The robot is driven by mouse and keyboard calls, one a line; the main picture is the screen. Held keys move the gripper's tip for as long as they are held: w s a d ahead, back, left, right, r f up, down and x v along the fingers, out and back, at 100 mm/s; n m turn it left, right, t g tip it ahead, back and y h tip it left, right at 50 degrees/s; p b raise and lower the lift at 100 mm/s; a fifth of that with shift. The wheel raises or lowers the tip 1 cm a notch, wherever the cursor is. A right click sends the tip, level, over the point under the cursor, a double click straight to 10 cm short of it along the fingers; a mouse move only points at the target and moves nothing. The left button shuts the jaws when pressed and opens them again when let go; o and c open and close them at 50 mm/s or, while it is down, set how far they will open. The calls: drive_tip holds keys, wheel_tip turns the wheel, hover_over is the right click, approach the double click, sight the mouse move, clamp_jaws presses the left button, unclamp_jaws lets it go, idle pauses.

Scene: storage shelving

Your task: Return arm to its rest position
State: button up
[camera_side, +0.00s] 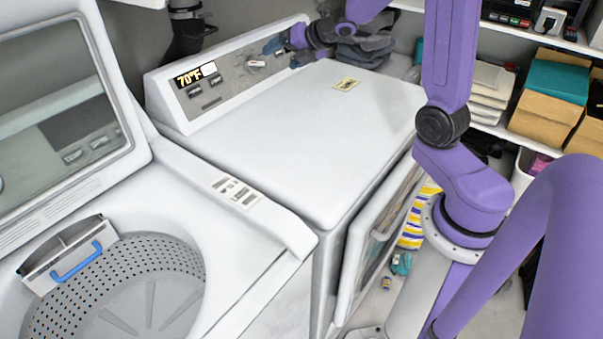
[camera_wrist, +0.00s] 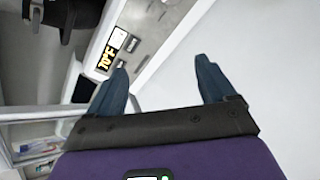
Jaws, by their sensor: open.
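My gripper (camera_side: 281,50) is at the right part of the dryer's control panel (camera_side: 228,76), with its blue fingers pointing left toward the knobs. In the wrist view, my gripper (camera_wrist: 160,72) has its two fingers spread wide with nothing between them. The panel with its "70°F" display shows beyond the fingers there. I cannot tell whether a finger touches the panel. My purple arm reaches from the right of the side view, over the far right part of the dryer.
The white dryer's top (camera_side: 300,130) is clear except for a small label. Its front door (camera_side: 385,235) stands partly open. The washer's lid (camera_side: 65,110) is raised at left, over its open drum (camera_side: 150,285). Shelves with boxes (camera_side: 550,85) stand at right. Dark folded cloth (camera_side: 365,47) lies behind the gripper.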

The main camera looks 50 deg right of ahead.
drive_tip(key=s+a+f+m+g, duration=0.25)
drive_tip(key=s+a+m, duration=0.25)
drive_tip(key=s+a, duration=0.25)
drive_tip(key=s+a+f+m+g, duration=0.1)
drive_tip(key=s+a+m+g, duration=0.25)
drive_tip(key=s+a, duration=0.45)
drive_tip(key=s+a+m+g, duration=0.1)
drive_tip(key=s+m+g, duration=0.1)
drive_tip(key=s, duration=0.8)
drive_tip(key=s+a+f+m+g, duration=0.1)
drive_tip(key=s+a+m+g, duration=0.1)
drive_tip(key=s, duration=0.9)
drive_tip(key=shift+f+m+g, duration=0.2)
drive_tip(key=shift+m+g, duration=0.3)
drive_tip(key=shift+m, duration=0.75)
